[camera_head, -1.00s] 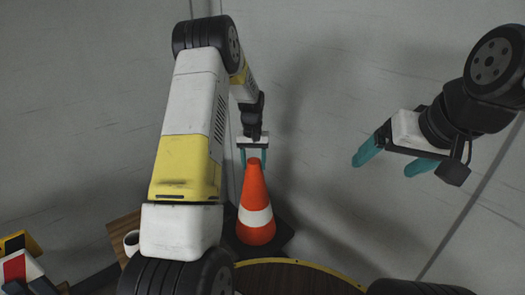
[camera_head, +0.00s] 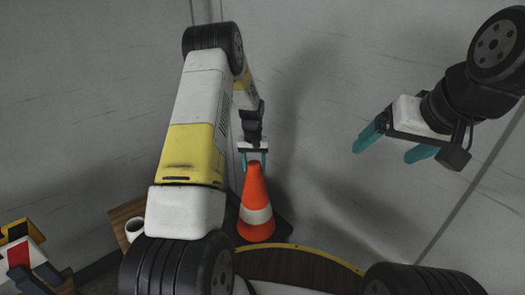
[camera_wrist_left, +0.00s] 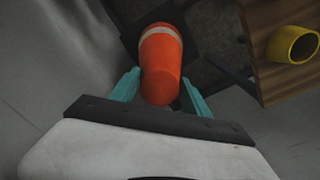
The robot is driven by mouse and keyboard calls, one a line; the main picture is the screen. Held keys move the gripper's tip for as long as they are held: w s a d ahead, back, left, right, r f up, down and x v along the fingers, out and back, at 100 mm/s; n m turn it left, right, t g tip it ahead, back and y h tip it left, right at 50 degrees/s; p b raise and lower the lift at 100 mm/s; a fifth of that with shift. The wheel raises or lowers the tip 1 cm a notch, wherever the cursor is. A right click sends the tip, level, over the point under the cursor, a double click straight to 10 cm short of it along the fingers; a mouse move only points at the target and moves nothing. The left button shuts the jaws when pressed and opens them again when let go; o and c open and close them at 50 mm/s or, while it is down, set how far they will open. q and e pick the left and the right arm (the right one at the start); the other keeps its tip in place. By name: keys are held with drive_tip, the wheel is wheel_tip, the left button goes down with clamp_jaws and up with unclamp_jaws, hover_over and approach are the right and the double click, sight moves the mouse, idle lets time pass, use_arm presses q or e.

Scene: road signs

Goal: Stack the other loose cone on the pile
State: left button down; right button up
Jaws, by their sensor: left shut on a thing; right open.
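An orange cone (camera_head: 257,188) with a white band stands upright in the middle of the head view, on or over a dark square base (camera_head: 282,229). My left gripper (camera_head: 253,163) is at its top, with teal fingers on either side of the tip. In the left wrist view the cone (camera_wrist_left: 162,72) runs away from between the fingers (camera_wrist_left: 160,88); the gripper is shut on it. What lies under the cone is hidden, and I cannot make out a separate pile. My right gripper (camera_head: 395,146) is open and empty at the upper right, apart from the cone.
A white cup (camera_head: 134,230) stands on a small wooden table (camera_head: 120,214) left of the cone. A yellow round cup-like thing (camera_wrist_left: 291,45) shows over wood in the left wrist view. A round dark top with a yellow rim (camera_head: 300,250) is in front. Grey walls stand behind.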

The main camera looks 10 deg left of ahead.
sight(254, 196)
use_arm(q)
drive_tip(key=shift+w+f, duration=0.1)
drive_tip(key=shift+f, duration=12.05)
drive_tip(key=shift+s, duration=0.2)
drive_tip(key=c, duration=0.6)
unclamp_jaws()
drive_tip(key=shift+f, duration=0.1)
drive_tip(key=shift+o, duration=0.8)
drive_tip(key=shift+s, duration=0.1)
drive_tip(key=shift+r, duration=3.85)
drive_tip(key=shift+a, duration=0.1)
